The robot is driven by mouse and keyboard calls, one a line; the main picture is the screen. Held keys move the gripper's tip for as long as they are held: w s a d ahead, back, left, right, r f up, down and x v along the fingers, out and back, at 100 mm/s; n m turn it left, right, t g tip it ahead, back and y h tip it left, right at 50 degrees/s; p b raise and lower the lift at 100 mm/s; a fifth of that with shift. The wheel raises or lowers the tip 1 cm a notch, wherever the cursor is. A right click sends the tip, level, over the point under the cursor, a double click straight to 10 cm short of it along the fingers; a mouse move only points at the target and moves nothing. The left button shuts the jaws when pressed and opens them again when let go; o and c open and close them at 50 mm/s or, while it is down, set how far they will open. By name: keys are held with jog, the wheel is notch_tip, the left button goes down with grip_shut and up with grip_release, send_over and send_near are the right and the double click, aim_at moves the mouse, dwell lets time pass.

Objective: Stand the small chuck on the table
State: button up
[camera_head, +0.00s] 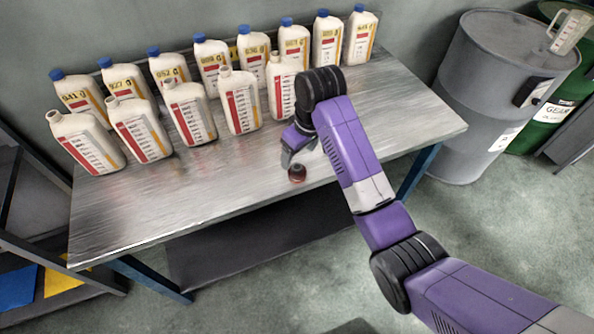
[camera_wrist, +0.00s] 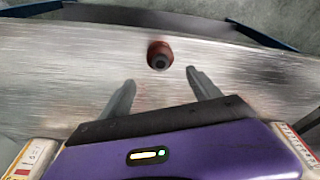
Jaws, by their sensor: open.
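The small chuck (camera_head: 297,173) is a reddish-brown round piece with a dark centre, near the front edge of the metal table (camera_head: 230,190). In the wrist view the chuck (camera_wrist: 159,56) stands apart from the fingers, just beyond and between the line of their tips. It appears upright on the table top, with its dark hole facing the camera. My gripper (camera_wrist: 159,78) is open and empty, with one finger on each side of the gap. In the head view my gripper (camera_head: 297,152) is close behind the chuck, partly hidden by my arm.
Two rows of white oil jugs (camera_head: 190,110) stand along the back of the table, the rear row with blue caps. Jug labels also show at the wrist view's lower corners. A grey drum (camera_head: 485,100) stands to the right. The table's front left is clear.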

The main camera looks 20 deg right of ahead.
aim_at(297, 167)
jog(key=shift+s+d+r+g, duration=0.25)
jog(key=shift+s+r+g, duration=0.05)
jog(key=shift+s+g, duration=0.1)
jog(key=shift+f, duration=0.35)
jog(key=shift+w+a+f+p, duration=0.15)
jog(key=shift+w+f+p, duration=0.05)
jog(key=shift+f, duration=0.9)
jog(key=shift+w+a+f+p, duration=0.15)
jog(key=shift+w+f, duration=0.05)
jog(key=shift+f, duration=0.95)
jog(key=shift+w+a+f+p, duration=0.15)
jog(key=shift+w+f+p, duration=0.05)
jog(key=shift+f, duration=0.9)
grip_shut()
jog(key=shift+r, duration=0.1)
